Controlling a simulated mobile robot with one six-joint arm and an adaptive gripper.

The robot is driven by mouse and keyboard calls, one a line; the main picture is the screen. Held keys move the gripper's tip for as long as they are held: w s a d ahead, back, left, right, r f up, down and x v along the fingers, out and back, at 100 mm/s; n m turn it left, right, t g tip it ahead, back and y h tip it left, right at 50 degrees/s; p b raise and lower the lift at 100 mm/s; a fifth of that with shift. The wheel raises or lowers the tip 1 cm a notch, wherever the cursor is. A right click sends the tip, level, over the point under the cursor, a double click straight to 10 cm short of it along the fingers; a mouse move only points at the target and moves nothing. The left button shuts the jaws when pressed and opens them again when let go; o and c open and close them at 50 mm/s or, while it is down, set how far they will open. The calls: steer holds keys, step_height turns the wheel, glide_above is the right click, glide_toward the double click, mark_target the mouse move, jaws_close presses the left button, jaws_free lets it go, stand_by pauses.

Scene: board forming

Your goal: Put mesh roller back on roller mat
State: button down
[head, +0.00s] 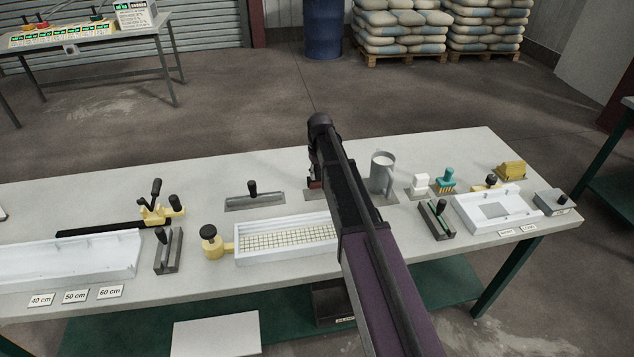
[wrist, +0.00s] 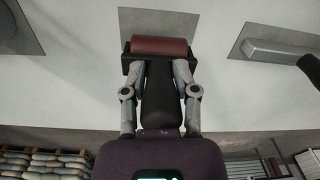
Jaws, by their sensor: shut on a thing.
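The mesh roller is a dark red cylinder (wrist: 160,46) in a black frame. My gripper (wrist: 160,66) is shut on it, with a finger on each side of the frame. The grey roller mat (wrist: 150,18) shows behind the roller in the wrist view, and the roller overlaps its lower edge there. I cannot tell whether the roller touches the mat or hangs just above it. In the head view, my arm hides most of my gripper (head: 316,176) and the mat. Only a bit of dark red roller (head: 315,184) shows.
A grey trowel with a black knob (head: 253,194) lies on its mat to the left. A grey mug (head: 382,172) stands close on the right. A white mould with mesh (head: 285,239) lies in front, partly behind my arm. The table (head: 300,155) is clear behind the trowel.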

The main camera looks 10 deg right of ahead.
steer(key=shift+f+b, duration=0.9)
steer(key=shift+f, duration=0.35)
steer(key=shift+f, duration=0.15)
steer(key=shift+c, duration=1.9)
jaws_free()
steer(key=shift+r, duration=0.2)
steer(key=r+p, duration=1.2)
steer(key=shift+d, duration=0.2)
steer(key=s+m, duration=0.1)
steer(key=s, duration=2.7)
steer(key=shift+a+m, duration=0.4)
